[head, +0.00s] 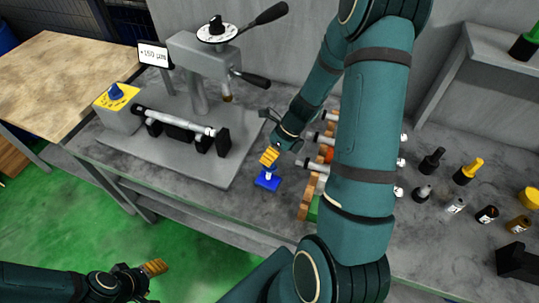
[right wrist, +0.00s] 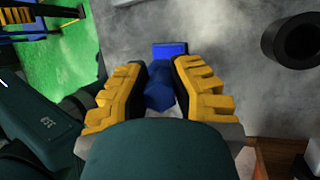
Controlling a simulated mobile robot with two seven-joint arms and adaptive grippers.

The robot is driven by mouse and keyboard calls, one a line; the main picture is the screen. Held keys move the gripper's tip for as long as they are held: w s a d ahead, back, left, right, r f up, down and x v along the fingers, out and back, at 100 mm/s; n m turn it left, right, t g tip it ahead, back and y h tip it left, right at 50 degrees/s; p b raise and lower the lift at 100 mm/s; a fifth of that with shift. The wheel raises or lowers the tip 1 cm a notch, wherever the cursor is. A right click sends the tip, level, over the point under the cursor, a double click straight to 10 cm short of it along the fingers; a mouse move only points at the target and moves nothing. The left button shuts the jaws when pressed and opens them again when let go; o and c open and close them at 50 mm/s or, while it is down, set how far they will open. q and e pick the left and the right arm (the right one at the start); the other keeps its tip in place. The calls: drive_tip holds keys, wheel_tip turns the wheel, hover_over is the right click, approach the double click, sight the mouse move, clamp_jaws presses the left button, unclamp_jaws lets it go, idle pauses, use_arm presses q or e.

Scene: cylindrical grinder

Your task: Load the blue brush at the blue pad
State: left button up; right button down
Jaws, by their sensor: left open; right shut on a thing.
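My right gripper (head: 270,157) has yellow fingers and is just above the blue pad (head: 267,181) on the grey bench. In the right wrist view it is shut on the blue brush (right wrist: 160,93), whose blue body shows between the fingers. The blue pad (right wrist: 170,48) lies beyond the brush in that view. In the head view a small pale and blue part sits between fingers and pad; I cannot tell whether the brush touches the pad. My left gripper (head: 153,267) is open and empty, low over the green floor, away from the bench.
The grinder (head: 203,60) stands left of the pad, with a shaft (head: 172,121) across its base and a display (head: 154,54). A wooden rack (head: 308,193) with several metal shafts is close right, partly behind my right arm. Several bottles (head: 455,206) stand further right.

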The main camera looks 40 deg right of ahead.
drive_tip(key=shift+f+b, duration=0.3)
drive_tip(key=shift+f, duration=0.15)
idle(0.4)
drive_tip(key=shift+f, duration=0.1)
idle(1.2)
wheel_tip(320, 180, up, 3)
drive_tip(key=p, duration=0.3)
drive_tip(key=shift+r+p, duration=2.1)
drive_tip(key=shift+p, duration=0.05)
